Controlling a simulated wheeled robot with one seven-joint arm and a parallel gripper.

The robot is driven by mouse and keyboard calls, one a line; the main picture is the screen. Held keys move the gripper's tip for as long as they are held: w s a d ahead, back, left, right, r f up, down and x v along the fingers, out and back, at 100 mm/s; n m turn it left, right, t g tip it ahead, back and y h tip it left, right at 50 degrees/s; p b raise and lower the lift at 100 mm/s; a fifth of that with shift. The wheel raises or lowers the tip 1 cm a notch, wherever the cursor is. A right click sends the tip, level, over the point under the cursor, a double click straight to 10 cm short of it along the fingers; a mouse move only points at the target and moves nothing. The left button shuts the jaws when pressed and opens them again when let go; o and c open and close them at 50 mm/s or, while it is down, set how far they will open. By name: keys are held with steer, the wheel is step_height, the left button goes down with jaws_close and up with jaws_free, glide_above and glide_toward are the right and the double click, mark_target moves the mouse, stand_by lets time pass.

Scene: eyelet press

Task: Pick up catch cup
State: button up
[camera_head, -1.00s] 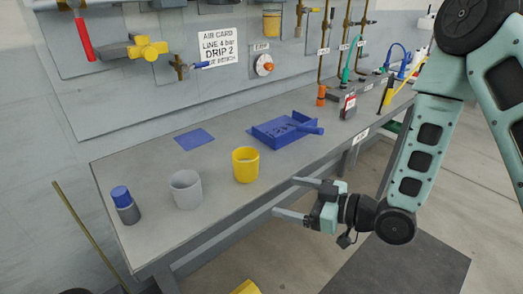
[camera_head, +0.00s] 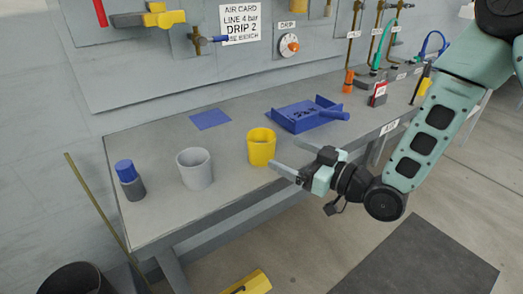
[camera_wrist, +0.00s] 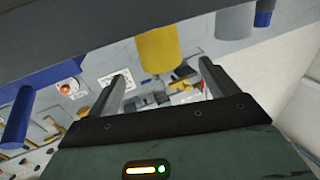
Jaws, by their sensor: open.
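A yellow cup (camera_head: 261,147) stands upright on the grey bench near its front edge. A light grey cup (camera_head: 195,169) stands upright to its left. No label tells which one is the catch cup. My gripper (camera_head: 284,153) is open and empty just right of the yellow cup, its fingers pointing at it. In the head view the nearer fingertip comes close to the cup's lower right side; I cannot tell if they touch. In the upside-down wrist view the yellow cup (camera_wrist: 160,48) sits ahead, between the fingers. The grey cup (camera_wrist: 235,22) is off to the right there.
A blue-capped grey bottle (camera_head: 130,181) stands at the bench's left end. A flat blue sheet (camera_head: 210,119) lies at the back. The bench (camera_head: 225,180) is bare between the cups.

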mark_target(252, 134)
steer(key=x, duration=0.3)
steer(key=shift+w+a+r, duration=0.1)
steer(key=shift+w+a, duration=0.1)
steer(key=p+x, duration=0.1)
steer(key=x, duration=0.1)
steer(key=r+p+x, duration=0.1)
steer(key=x, duration=0.1)
steer(key=shift+w+a, duration=0.15)
steer(key=shift+a, duration=0.15)
steer(key=shift+w+a+f, duration=0.1)
steer(key=shift+w+a, duration=0.2)
steer(key=c, duration=0.9)
